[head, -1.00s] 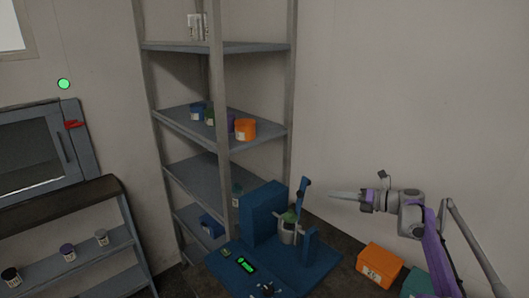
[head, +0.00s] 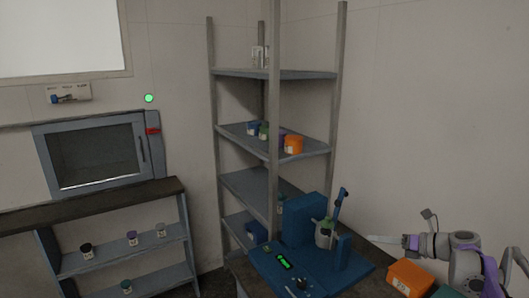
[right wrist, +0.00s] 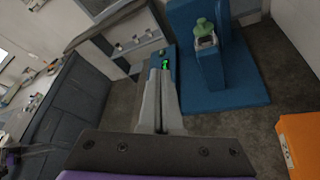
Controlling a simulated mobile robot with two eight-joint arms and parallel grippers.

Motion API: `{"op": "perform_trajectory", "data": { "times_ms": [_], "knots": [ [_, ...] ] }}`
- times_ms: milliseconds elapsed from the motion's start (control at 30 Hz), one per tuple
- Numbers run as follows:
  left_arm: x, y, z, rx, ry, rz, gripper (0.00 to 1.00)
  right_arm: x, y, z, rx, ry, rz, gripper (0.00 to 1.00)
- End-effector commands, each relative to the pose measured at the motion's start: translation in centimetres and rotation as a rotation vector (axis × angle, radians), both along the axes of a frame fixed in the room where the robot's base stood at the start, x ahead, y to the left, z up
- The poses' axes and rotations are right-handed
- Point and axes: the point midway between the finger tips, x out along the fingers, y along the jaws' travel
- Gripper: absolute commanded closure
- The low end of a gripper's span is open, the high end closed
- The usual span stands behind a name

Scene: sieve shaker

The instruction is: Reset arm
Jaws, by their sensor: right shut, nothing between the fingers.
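My right gripper (head: 383,239) is at the lower right of the head view, beside the sieve shaker and above the orange box. Its fingers are together with nothing between them, as the right wrist view (right wrist: 160,105) also shows. The blue sieve shaker (head: 312,262) has a lit green display, an upright back block and a grey vessel with a green top (head: 324,232). The shaker also shows in the right wrist view (right wrist: 225,88), apart from the fingers. My left gripper is not in view.
An orange box (head: 409,277) lies below my right arm. A tall grey shelf (head: 275,75) holds several coloured containers. A low shelf (head: 100,213) with small jars stands at the left, below a glass-fronted cabinet (head: 97,152). The right wall is bare.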

Motion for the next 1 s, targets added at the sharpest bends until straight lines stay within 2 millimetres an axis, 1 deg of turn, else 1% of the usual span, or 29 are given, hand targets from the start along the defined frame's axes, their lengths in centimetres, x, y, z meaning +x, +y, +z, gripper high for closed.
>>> {"op": "perform_trajectory", "data": {
  "times_ms": [33,167,200,267,300,367,400,467,500,567,600,633,667,700,767,800,900,1000],
  "knots": [
    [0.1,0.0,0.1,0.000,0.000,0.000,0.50,-0.8,1.8,0.0,-0.074,-0.025,0.038,1.00],
    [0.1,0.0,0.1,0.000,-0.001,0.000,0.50,-3.7,5.7,-0.8,-0.312,-0.115,0.160,1.00],
    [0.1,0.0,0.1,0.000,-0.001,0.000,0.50,-4.8,7.0,-1.2,-0.395,-0.150,0.209,1.00],
    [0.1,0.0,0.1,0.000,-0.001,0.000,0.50,-6.9,8.9,-1.8,-0.529,-0.206,0.296,1.00],
    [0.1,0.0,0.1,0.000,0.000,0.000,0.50,-8.5,10.2,-2.3,-0.625,-0.249,0.361,1.00],
    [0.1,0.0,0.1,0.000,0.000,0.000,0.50,-11.1,11.9,-3.1,-0.771,-0.318,0.472,1.00],
    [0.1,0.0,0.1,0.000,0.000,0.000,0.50,-12.9,13.0,-3.8,-0.866,-0.368,0.553,1.00],
    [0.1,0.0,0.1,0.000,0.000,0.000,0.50,-15.6,14.3,-4.8,-1.005,-0.444,0.678,1.00],
    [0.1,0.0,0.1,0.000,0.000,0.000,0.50,-17.5,15.0,-5.5,-1.095,-0.495,0.767,1.00],
    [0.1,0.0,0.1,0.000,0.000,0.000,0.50,-20.4,15.9,-6.6,-1.226,-0.575,0.907,1.00],
    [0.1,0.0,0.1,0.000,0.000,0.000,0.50,-22.3,16.3,-7.4,-1.309,-0.632,1.003,1.00],
    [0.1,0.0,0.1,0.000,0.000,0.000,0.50,-23.7,16.6,-8.1,-1.371,-0.673,1.079,1.00],
    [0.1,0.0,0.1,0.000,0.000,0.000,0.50,-25.2,16.8,-8.7,-1.430,-0.716,1.155,1.00],
    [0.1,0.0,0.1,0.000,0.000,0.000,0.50,-27.0,17.0,-9.7,-1.504,-0.774,1.263,1.00],
    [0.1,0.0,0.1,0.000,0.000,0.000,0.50,-29.7,17.1,-11.0,-1.609,-0.861,1.424,1.00],
    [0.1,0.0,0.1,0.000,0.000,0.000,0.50,-31.3,17.1,-11.9,-1.671,-0.917,1.531,1.00],
    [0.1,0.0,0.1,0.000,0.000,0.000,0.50,-34.7,16.8,-14.0,-1.797,-1.042,1.778,1.00],
    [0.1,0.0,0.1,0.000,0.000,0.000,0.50,-37.0,16.4,-15.6,-1.875,-1.135,1.976,1.00]
  ]
}}
